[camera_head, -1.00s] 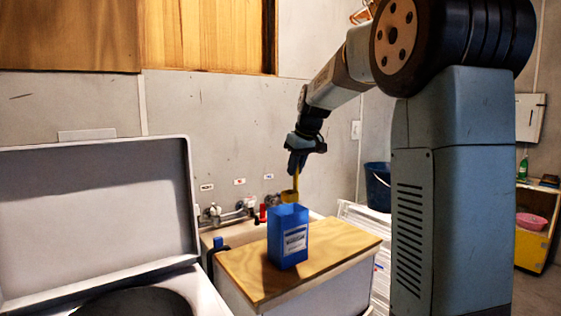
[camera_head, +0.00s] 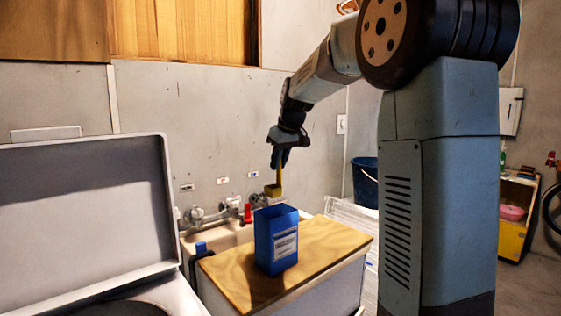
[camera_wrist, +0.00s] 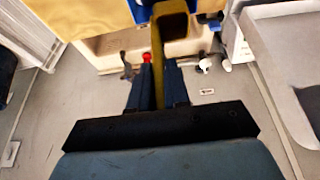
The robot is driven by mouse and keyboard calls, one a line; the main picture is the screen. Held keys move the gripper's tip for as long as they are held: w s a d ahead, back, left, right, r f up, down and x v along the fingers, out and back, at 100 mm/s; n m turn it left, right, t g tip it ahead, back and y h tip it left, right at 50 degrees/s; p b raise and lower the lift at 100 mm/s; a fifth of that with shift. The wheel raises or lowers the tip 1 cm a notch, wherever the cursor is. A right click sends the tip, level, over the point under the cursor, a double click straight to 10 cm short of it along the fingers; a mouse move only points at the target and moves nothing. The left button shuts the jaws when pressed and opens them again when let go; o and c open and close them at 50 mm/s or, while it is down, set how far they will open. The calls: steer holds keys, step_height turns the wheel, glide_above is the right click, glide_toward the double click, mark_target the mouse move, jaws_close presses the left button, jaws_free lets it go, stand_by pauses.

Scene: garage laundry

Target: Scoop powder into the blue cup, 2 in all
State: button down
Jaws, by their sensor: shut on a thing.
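My gripper (camera_head: 280,158) is shut on the handle of a yellow scoop (camera_head: 273,191), which hangs down from it. In the wrist view the fingers (camera_wrist: 158,88) pinch the handle and the scoop's square bowl (camera_wrist: 172,22) shows at the top. The bowl is just above the rim of an open blue box (camera_head: 276,240) with a white label, standing upright on the wooden top. What the bowl holds cannot be told. A small blue thing (camera_head: 201,247) at the left of the wooden top may be the blue cup; it is partly hidden.
The wooden top (camera_head: 330,245) has free room right of the box. Behind it are a sink with taps (camera_head: 195,214) and a red item (camera_head: 247,213). An open-lidded white washer (camera_head: 85,215) stands at left. A dark blue bucket (camera_head: 366,182) is at right.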

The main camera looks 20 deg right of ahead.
mark_target(279, 196)
steer(key=shift+f, duration=0.15)
steer(key=shift+f, duration=5.55)
steer(key=shift+f, duration=1.2)
steer(key=shift+r, duration=7)
